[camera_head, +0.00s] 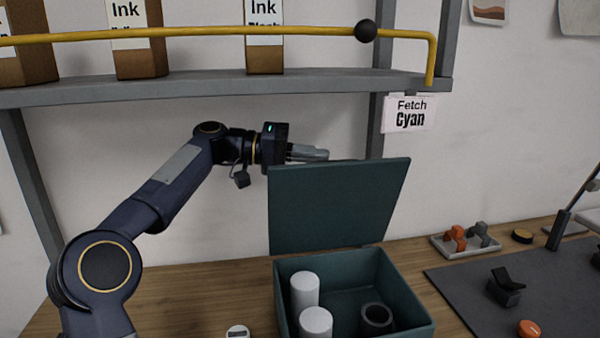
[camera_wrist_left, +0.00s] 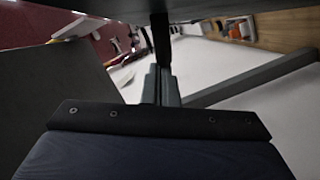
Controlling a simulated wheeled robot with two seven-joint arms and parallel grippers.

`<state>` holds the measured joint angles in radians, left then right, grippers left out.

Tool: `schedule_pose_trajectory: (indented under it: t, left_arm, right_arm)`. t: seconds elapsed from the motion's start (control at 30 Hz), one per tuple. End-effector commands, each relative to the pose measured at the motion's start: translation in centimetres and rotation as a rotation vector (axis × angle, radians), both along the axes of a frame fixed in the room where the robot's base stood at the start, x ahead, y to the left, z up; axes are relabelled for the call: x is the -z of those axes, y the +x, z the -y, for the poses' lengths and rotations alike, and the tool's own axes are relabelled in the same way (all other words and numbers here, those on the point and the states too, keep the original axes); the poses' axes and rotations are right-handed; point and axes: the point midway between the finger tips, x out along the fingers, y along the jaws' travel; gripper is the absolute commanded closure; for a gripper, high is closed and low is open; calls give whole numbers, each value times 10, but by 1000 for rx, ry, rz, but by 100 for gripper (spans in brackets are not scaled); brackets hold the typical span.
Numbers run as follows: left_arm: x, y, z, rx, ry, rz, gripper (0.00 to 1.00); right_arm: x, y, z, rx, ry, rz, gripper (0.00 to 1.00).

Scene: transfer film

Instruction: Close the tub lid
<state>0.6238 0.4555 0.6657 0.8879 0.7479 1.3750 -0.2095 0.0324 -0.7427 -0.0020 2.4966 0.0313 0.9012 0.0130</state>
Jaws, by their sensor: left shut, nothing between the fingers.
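The dark green tub (camera_head: 410,297) stands on the wooden table at the bottom centre of the head view. Its lid (camera_head: 338,207) is open, standing nearly upright at the tub's back edge. Inside the tub are two white cylinders (camera_head: 305,288) and a dark ring-shaped piece (camera_head: 376,316). My left gripper (camera_head: 322,154) is at the lid's top edge, level with it and apparently behind it; I cannot tell whether they touch. Its fingers are shut and empty, and they also show in the left wrist view (camera_wrist_left: 161,88). My right gripper is not in view.
A grey shelf (camera_head: 200,88) with a yellow rail (camera_head: 200,33) and ink boxes (camera_head: 140,50) hangs above my left arm. Right of the tub are a small tray (camera_head: 465,243) and a dark mat (camera_head: 460,285) with small items. A white round object (camera_head: 238,332) lies left of the tub.

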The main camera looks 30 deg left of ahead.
Motion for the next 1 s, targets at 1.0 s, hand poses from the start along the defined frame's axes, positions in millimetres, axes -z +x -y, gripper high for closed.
schedule_pose_trajectory:
  t: [1.0]
  left_arm:
    - [105,-151,121,2,578,768,100]
  right_arm:
    - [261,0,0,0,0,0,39]
